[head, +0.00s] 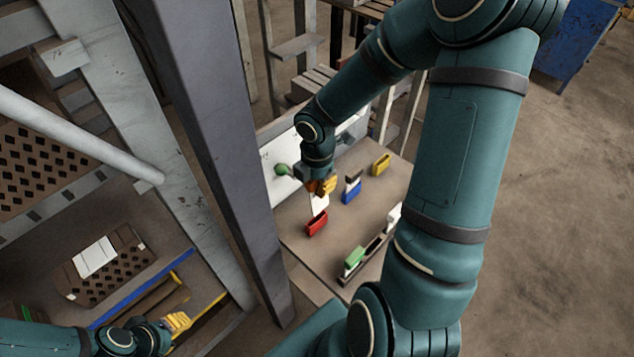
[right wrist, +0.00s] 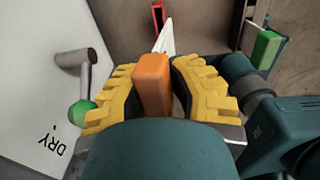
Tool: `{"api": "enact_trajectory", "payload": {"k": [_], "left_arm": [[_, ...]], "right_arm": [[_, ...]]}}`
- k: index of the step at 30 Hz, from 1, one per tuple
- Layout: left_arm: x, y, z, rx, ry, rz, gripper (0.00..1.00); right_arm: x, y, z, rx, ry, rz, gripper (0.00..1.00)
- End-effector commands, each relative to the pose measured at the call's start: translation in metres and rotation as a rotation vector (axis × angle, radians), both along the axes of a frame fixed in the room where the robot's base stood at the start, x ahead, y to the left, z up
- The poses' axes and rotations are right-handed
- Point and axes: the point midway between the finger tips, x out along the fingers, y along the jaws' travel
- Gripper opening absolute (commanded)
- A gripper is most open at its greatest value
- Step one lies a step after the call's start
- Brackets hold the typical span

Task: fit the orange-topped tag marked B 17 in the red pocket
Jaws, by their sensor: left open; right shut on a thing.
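My right gripper (head: 322,185) is shut on the orange-topped tag (right wrist: 154,85), gripping it by its orange top. The tag's white body (head: 319,204) hangs below the fingers. Its marking cannot be read. The red pocket (head: 316,224) stands on the table just below the white body; I cannot tell whether the tag's lower end is above, behind or inside it. In the right wrist view the red pocket (right wrist: 158,17) shows at the top, beside the white tip. My left gripper (head: 177,321) is open at the lower left, far from the table.
A blue pocket (head: 351,195) with a dark-topped tag and a yellow pocket (head: 381,164) stand to the right. A dark rack (head: 368,256) holds a green-topped tag (head: 355,257). A white panel (right wrist: 35,95) marked DRY has a green-knobbed lever (right wrist: 82,112). A grey post (head: 215,150) stands left of the table.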

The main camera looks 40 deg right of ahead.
Motion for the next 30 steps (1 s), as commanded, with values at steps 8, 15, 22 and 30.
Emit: {"api": "enact_trajectory", "payload": {"k": [8,15,22,30], "left_arm": [[0.001,-0.001,-0.029,0.005,0.001,0.002,0.39],[0.001,-0.002,-0.051,0.009,0.003,0.001,0.39],[0.001,-0.002,-0.05,0.009,0.003,0.001,0.39],[0.001,-0.002,-0.058,0.009,0.002,0.0,0.39]], "right_arm": [[0.0,0.0,-0.026,0.001,0.0,0.0,0.0],[0.0,0.0,-0.046,0.001,0.0,0.0,0.0],[0.0,0.0,-0.045,0.001,0.0,0.0,0.0],[-0.001,0.0,-0.047,0.005,-0.07,-0.002,0.0]]}}
